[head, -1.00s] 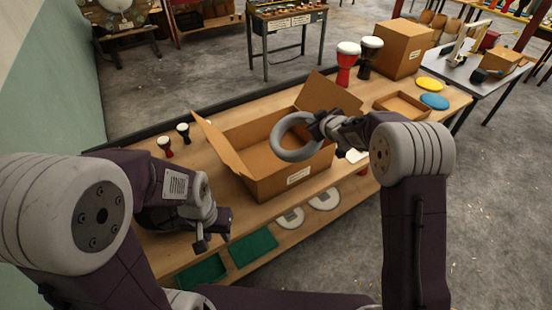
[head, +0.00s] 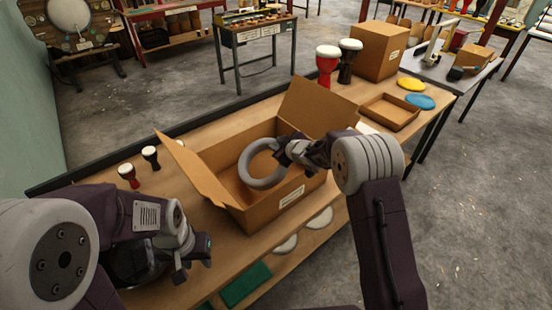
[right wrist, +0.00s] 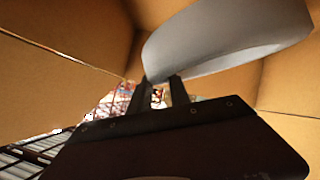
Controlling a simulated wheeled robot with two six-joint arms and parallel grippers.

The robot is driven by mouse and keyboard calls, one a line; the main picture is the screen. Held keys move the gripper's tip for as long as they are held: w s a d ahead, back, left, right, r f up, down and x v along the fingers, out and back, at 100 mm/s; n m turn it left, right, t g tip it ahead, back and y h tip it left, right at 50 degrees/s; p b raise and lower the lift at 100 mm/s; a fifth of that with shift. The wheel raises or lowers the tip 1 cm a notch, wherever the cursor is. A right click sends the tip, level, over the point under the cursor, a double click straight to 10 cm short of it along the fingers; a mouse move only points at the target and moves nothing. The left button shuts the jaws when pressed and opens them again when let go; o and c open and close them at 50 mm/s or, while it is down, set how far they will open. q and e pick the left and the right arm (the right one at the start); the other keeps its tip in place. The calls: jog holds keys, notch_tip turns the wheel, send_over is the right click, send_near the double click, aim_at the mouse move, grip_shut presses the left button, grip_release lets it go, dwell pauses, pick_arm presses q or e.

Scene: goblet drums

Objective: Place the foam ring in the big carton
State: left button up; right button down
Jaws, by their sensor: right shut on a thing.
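The grey foam ring (head: 263,183) is held upright at the opening of the big carton (head: 262,214), whose flaps stand open. My right gripper (head: 281,152) is shut on the ring's right side in the head view. In the right wrist view the ring (right wrist: 225,40) lies across the fingertips (right wrist: 161,82), with cardboard walls around it. I cannot tell how deep in the carton the ring hangs, and I see no contact with the floor. My left gripper (head: 194,264) is empty, its fingers apart, low at the bench's near left side.
Two small drums (head: 128,175) (head: 150,157) stand left of the carton. Taller red (head: 326,67) and black (head: 348,62) drums and a closed box (head: 380,50) stand behind right.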

jog(key=shift+s+d+f+b, duration=0.1)
jog(key=shift+s+f+b, duration=0.15)
jog(key=shift+f, duration=0.35)
jog(key=shift+s+f+b, duration=0.1)
jog(key=shift+f+b, duration=0.2)
jog(key=shift+f, duration=0.65)
jog(key=shift+w+f, duration=0.1)
jog(key=shift+w, duration=0.05)
jog(key=c, duration=1.2)
grip_release()
jog(key=shift+c, duration=0.2)
jog(key=v, duration=1.2)
